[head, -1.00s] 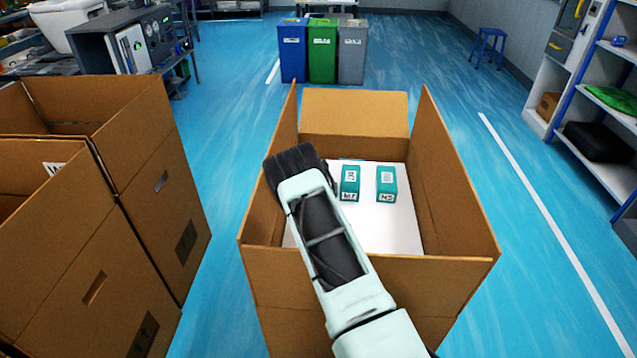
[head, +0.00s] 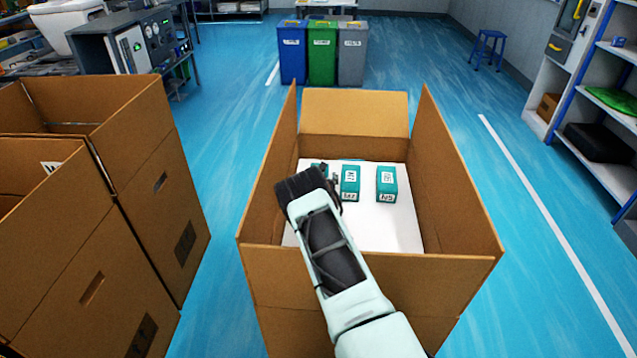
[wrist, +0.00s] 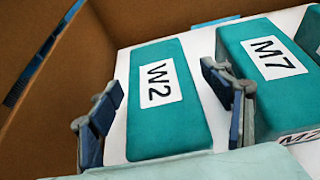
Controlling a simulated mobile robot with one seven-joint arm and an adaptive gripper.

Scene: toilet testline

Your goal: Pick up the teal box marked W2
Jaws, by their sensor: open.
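The teal box marked W2 (wrist: 168,110) lies on the white surface (head: 405,230) inside the open cardboard box, its label facing up in the wrist view. My gripper (wrist: 165,108) is open, with one finger on each side of the W2 box; I cannot tell whether they touch it. In the head view the gripper (head: 325,180) hides most of the W2 box, and only a bit of teal (head: 319,167) shows. The teal box marked M7 (wrist: 270,65) lies just right of W2, close to the right finger; it also shows in the head view (head: 350,180).
Another teal box (head: 387,182) lies further right. The cardboard box walls (head: 455,190) rise around them, and the left wall is close to my gripper. Tall cartons (head: 150,190) stand at the left. The right front of the white surface is clear.

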